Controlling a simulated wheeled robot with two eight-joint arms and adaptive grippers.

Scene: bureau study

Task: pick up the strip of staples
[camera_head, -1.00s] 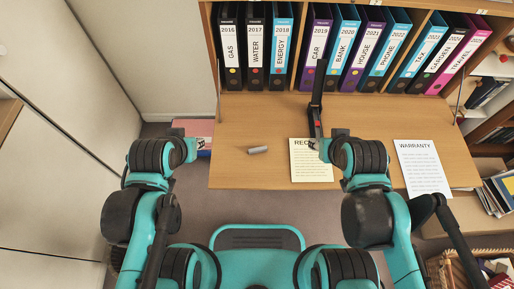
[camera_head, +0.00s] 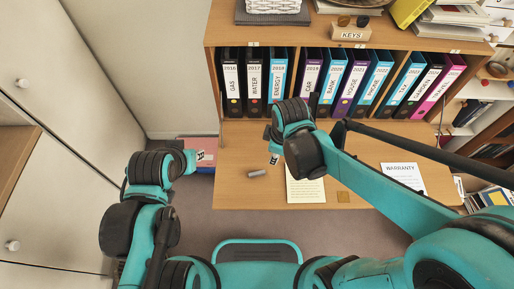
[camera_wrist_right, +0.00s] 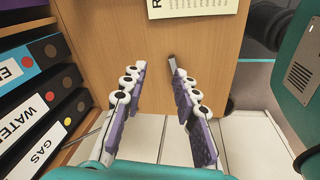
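The strip of staples (camera_head: 257,173) is a small grey bar lying on the wooden desk top (camera_head: 235,190), left of the printed sheet. My right gripper (camera_head: 274,158) is just behind and right of it in the head view, mostly hidden by its own wrist. In the right wrist view my right gripper (camera_wrist_right: 160,68) is open with nothing held. The grey strip (camera_wrist_right: 172,60) shows there beside the right-hand fingertip, partly covered by it. My left gripper (camera_head: 196,158) hangs left of the desk, away from the strip; its finger gap is not clear.
A printed sheet (camera_head: 305,188) lies right of the strip, with a brown square note (camera_head: 343,197) and a warranty sheet (camera_head: 403,178) farther right. Binders (camera_head: 231,85) stand in the shelf behind. The desk's front left is clear.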

